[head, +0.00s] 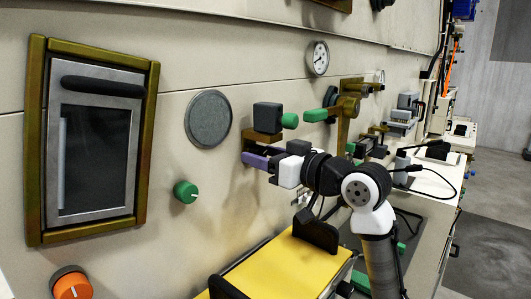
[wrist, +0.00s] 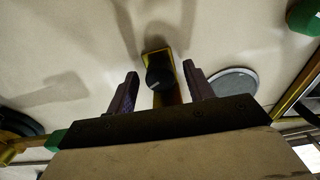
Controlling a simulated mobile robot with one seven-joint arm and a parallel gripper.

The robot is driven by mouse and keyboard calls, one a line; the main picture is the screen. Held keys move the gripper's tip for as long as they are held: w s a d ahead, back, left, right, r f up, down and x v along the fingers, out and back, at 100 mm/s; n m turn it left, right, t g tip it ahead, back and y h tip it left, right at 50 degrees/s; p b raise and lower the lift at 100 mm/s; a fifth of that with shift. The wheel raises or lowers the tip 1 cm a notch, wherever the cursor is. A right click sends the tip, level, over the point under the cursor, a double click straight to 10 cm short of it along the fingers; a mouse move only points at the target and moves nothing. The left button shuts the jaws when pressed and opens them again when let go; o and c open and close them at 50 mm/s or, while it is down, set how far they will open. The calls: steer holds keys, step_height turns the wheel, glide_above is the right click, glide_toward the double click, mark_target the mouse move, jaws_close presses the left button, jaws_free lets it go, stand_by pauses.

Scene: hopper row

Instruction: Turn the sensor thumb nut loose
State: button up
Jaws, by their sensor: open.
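A dark rounded knob (wrist: 159,73), which looks like the sensor thumb nut, stands on a brass strip (wrist: 171,97) against the panel in the wrist view. My gripper (wrist: 160,68) is open, with one purple finger on each side of the knob and a visible gap to both. In the head view my gripper (head: 256,161) is at the panel, just under a brass bracket (head: 262,138) that carries a dark box (head: 267,116) with a green knob (head: 290,120). The thumb nut cannot be made out clearly there. I cannot tell whether the fingertips reach past it in depth.
A grey round disc (head: 209,119) and a green knob (head: 186,191) are on the panel left of my gripper. A green-handled brass lever (head: 347,112) and a gauge (head: 317,58) are to the right. A yellow-topped surface (head: 285,265) lies below my arm.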

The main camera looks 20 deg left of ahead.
steer(key=c, duration=1)
steer(key=shift+f+n+b, duration=0.1)
steer(key=shift+n+b, duration=0.2)
steer(key=shift+b, duration=0.1)
steer(key=n+b, duration=0.4)
steer(key=n, duration=0.2)
steer(key=shift+n+b, duration=0.3)
steer(key=shift+b, duration=0.1)
steer(key=o, duration=1)
